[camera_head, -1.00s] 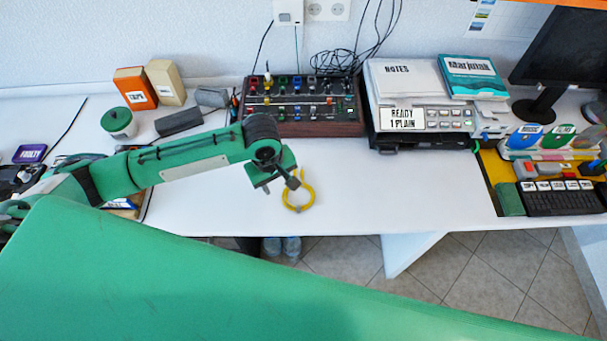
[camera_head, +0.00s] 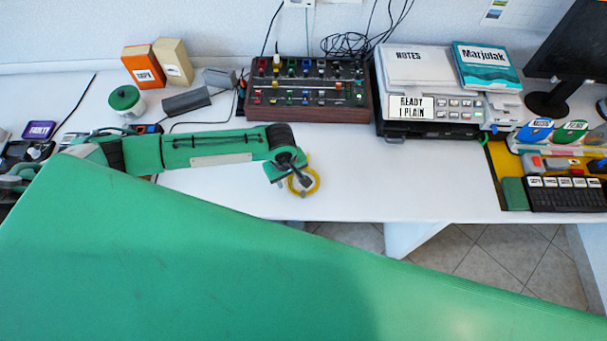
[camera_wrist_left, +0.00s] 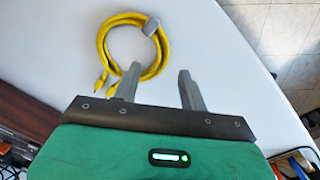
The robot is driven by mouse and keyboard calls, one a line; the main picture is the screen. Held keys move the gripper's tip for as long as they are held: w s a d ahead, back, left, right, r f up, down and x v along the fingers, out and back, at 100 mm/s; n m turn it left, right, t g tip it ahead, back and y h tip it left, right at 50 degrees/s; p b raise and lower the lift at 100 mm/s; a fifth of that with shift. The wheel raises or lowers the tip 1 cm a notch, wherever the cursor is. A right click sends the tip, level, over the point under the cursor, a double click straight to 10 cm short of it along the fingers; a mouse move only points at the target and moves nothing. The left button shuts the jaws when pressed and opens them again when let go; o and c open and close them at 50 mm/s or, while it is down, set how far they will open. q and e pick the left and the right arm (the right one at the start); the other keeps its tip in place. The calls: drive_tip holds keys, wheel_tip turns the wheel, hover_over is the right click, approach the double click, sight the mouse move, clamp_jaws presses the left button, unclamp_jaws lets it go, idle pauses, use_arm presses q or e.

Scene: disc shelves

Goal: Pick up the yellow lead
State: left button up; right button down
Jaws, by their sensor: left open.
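The yellow lead (camera_head: 313,183) lies coiled in a ring on the white desk, near its front edge. In the left wrist view the lead (camera_wrist_left: 104,36) shows a grey tie on its right side and two plug ends at the lower left. My left gripper (camera_head: 302,190) is over the coil in the head view and hides part of it. In the left wrist view my left gripper (camera_wrist_left: 159,80) is open, with nothing between its fingers. The coil lies just beyond the fingertips, and the left fingertip overlaps its near edge in the picture. My right gripper does not show.
A mixer (camera_head: 306,110) with coloured knobs stands behind the lead. A grey machine (camera_head: 436,129) with notes on it stands to the right. The desk (camera_head: 420,185) is clear around the lead.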

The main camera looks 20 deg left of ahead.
use_arm(q)
wheel_tip(320, 180, down, 2)
drive_tip(key=shift+w+d+f, duration=0.1)
drive_tip(key=shift+w, duration=0.05)
drive_tip(key=shift+f, duration=0.25)
drive_tip(key=c, duration=0.7)
clamp_jaws()
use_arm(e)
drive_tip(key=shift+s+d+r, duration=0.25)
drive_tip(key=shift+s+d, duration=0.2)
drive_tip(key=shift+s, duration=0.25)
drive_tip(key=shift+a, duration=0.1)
